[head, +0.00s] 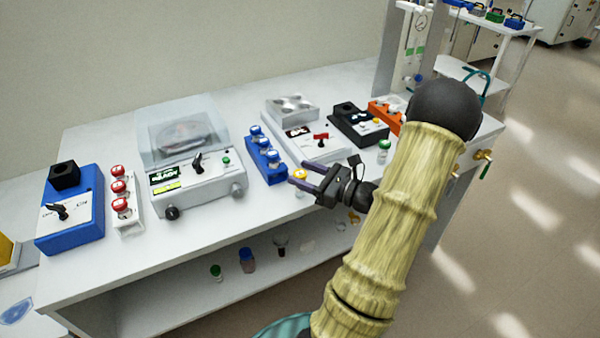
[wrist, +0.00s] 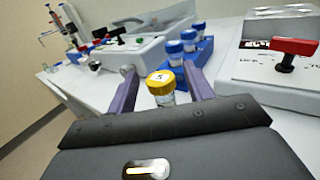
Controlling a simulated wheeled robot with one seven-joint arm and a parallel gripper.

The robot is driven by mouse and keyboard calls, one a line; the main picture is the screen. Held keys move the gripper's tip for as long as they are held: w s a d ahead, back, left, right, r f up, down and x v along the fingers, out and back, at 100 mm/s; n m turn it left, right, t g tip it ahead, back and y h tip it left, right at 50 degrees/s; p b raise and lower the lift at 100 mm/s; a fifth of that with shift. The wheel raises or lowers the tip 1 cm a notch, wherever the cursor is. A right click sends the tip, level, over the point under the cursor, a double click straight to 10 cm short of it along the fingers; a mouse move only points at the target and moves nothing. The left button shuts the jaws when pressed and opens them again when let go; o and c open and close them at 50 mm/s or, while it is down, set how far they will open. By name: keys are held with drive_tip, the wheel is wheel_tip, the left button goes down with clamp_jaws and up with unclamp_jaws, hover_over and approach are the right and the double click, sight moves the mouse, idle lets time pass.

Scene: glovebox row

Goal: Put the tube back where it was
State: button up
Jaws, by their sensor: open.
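A clear tube with a yellow cap (head: 299,174) stands near the front edge of the white bench. In the wrist view the yellow-capped tube (wrist: 160,82) sits between the two purple fingers, with a gap on each side. My gripper (head: 302,176) is open around it and not closed on it; it also shows in the wrist view (wrist: 161,92). The tube's lower part is hidden behind my gripper's body in the wrist view. A blue rack (head: 275,177) with blue-capped tubes stands just behind and left of it.
A lidded centrifuge (head: 190,180) stands left of the blue rack. A white rack (head: 128,222) with red-capped tubes and a blue device (head: 88,215) stand farther left. A hotplate (head: 318,145), a black device (head: 355,125), a green-capped vial (head: 384,152) and an orange rack (head: 380,108) stand right.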

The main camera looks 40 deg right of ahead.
drive_tip(key=v, duration=1)
drive_tip(key=shift+s, duration=0.35)
drive_tip(key=a+f+n+g+h, duration=0.1)
drive_tip(key=a+f+n+g, duration=0.2)
drive_tip(key=a+n+g, duration=0.75)
drive_tip(key=a+f+n+g+h, duration=0.2)
drive_tip(key=a+n+g, duration=0.5)
drive_tip(key=a+n, duration=0.65)
drive_tip(key=w+a+r+n+t+h, duration=0.2)
drive_tip(key=w+a+n+t+h, duration=0.1)
drive_tip(key=n, duration=0.5)
drive_tip(key=w+a, duration=0.1)
drive_tip(key=a, duration=0.1)
drive_tip(key=shift+a+r, duration=0.3)
drive_tip(key=shift+r, duration=0.05)
